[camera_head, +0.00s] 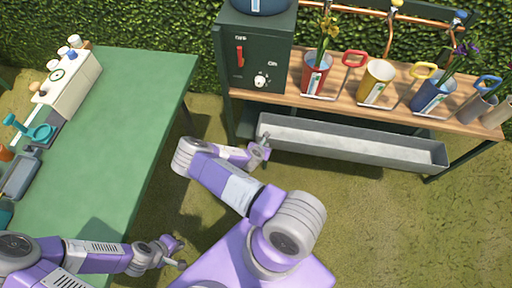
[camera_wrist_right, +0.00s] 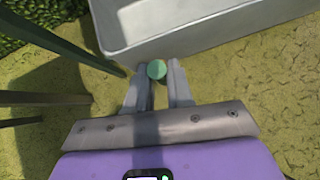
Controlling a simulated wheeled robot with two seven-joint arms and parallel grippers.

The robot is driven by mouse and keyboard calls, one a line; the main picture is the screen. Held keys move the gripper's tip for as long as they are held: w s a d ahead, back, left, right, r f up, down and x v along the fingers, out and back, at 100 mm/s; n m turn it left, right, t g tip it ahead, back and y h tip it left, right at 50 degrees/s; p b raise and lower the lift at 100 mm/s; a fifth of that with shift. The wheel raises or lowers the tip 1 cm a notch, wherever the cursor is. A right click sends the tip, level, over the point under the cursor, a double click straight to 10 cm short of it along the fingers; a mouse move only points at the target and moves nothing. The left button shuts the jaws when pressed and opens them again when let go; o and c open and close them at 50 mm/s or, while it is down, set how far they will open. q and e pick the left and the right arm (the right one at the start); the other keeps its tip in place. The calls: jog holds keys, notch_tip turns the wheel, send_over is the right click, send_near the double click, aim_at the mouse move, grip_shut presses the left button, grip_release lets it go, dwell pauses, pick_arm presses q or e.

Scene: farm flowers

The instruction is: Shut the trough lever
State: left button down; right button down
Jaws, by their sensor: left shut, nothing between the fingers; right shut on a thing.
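The long grey trough (camera_head: 350,140) hangs below the front of the wooden shelf, and its wall (camera_wrist_right: 190,40) fills the top of the right wrist view. A small green round knob (camera_wrist_right: 156,70), seemingly the trough lever's end, sits just below the trough's rim. My right gripper (camera_head: 265,143) is at the trough's left end. In the right wrist view its fingers (camera_wrist_right: 157,76) are shut on the green knob. The rest of the lever is hidden. My left gripper (camera_head: 178,252) is shut and empty, beside the green table, far from the trough.
The green table (camera_head: 120,120) stands at the left, with a cream box (camera_head: 68,80) and teal tools. A dark cabinet (camera_head: 255,60) with a red switch stands left of the shelf (camera_head: 330,108). Red, yellow and blue cans stand on the shelf. Grass is open in front of the trough.

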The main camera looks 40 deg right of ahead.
dwell(0.5)
jog(key=c, duration=1.1)
grip_release()
jog(key=p+v, duration=0.2)
jog(key=v, duration=0.5)
jog(key=shift+a+r, duration=0.15)
jog(key=shift+a, duration=0.1)
